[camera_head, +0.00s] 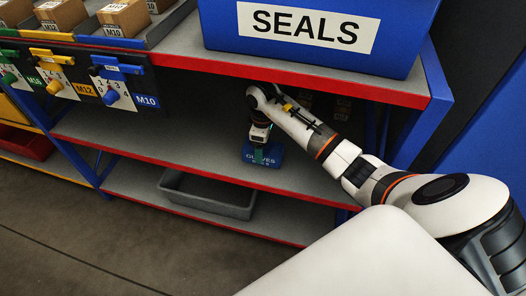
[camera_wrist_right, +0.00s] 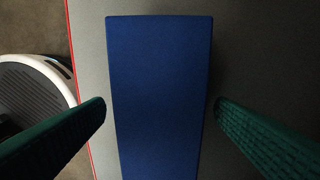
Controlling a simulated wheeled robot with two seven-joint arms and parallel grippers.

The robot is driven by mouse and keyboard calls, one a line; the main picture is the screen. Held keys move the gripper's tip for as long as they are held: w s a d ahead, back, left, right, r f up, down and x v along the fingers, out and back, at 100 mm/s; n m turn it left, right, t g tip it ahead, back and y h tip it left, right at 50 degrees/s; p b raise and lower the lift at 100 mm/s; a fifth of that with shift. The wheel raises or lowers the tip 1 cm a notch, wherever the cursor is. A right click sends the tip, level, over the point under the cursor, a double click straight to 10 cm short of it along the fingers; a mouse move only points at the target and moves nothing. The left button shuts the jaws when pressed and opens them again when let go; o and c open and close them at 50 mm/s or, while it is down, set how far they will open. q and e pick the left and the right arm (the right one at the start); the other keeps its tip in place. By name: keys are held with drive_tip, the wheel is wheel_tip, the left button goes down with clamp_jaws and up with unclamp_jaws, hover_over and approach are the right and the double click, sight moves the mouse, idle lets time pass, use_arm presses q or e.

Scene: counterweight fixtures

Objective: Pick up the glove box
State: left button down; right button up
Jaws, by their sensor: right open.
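The blue glove box (camera_head: 262,157), with white lettering that reads GLOVES, stands on the grey middle shelf in the head view. In the right wrist view its plain blue face (camera_wrist_right: 160,95) fills the middle. My right gripper (camera_head: 259,146) is directly over the box on that shelf. In the right wrist view its two green fingers (camera_wrist_right: 160,120) are apart, one on each side of the box. A gap shows between each finger and the box. The arm and gripper hide part of the box in the head view. My left gripper is in neither view.
The middle shelf (camera_head: 180,140) has a red front edge, and the top shelf is above my right forearm. A blue SEALS bin (camera_head: 315,62) sits on top. A grey tray (camera_head: 208,193) is on the bottom shelf. The middle shelf is bare left of the box.

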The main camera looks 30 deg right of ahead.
drive_tip(key=shift+f, duration=1.4)
drive_tip(key=c, duration=1.2)
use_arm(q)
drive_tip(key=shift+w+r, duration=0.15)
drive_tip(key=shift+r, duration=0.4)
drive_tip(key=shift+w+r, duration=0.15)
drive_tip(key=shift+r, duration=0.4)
use_arm(e)
drive_tip(key=shift+d+r, duration=0.1)
drive_tip(key=shift+r, duration=0.05)
